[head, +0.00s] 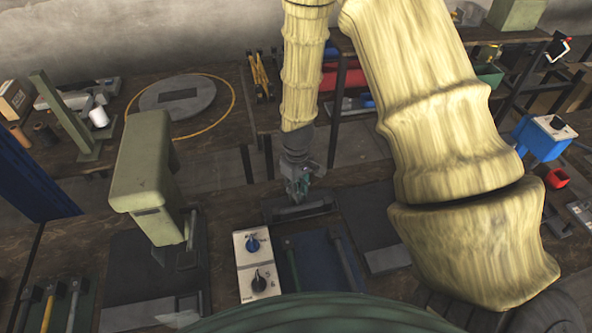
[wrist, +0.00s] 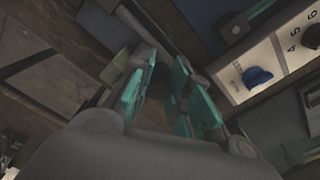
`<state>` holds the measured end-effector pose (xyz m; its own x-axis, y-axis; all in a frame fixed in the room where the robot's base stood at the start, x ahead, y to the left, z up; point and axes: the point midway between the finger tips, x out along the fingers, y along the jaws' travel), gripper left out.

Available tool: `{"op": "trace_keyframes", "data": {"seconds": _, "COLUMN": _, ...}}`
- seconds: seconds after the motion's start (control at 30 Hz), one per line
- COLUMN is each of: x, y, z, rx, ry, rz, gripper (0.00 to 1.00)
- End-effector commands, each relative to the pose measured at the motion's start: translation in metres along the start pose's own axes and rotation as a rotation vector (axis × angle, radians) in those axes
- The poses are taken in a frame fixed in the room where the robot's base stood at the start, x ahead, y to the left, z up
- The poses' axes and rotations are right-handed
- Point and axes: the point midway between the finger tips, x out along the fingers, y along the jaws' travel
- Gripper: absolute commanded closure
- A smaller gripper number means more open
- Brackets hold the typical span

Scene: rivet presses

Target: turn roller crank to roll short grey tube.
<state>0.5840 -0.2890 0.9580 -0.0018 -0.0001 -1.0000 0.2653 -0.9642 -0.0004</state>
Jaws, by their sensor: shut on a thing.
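My gripper (head: 297,190) points down over the middle of the near bench, just above a low grey block (head: 300,211). In the wrist view its teal fingers (wrist: 168,95) are closed in on a grey part (wrist: 150,42), mostly hidden between them. I cannot tell whether this is the short grey tube. A crank with a red grip (head: 564,44) shows at the far upper right, well away from my gripper. I cannot tell whether it is the roller crank.
A white control panel with a blue knob (head: 252,245) stands close in front of my gripper. It also shows in the wrist view (wrist: 258,76). A tall green press (head: 146,165) stands to the left. A blue box (head: 543,137) is at the right.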

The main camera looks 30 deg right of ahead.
Motion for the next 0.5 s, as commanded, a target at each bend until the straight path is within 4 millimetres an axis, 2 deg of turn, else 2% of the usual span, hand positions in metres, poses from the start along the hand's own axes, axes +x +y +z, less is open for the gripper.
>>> {"op": "trace_keyframes", "data": {"seconds": 0.1, "x": 0.000, "y": -0.007, "z": -0.005, "rx": -0.003, "ry": 0.000, "rz": -0.001, "gripper": 0.91}}
{"op": "trace_keyframes", "data": {"seconds": 0.27, "x": 0.000, "y": -0.009, "z": -0.008, "rx": -0.002, "ry": -0.001, "rz": -0.002, "gripper": 0.91}}
{"op": "trace_keyframes", "data": {"seconds": 0.5, "x": 0.000, "y": -0.014, "z": -0.022, "rx": -0.004, "ry": 0.000, "rz": -0.002, "gripper": 0.92}}
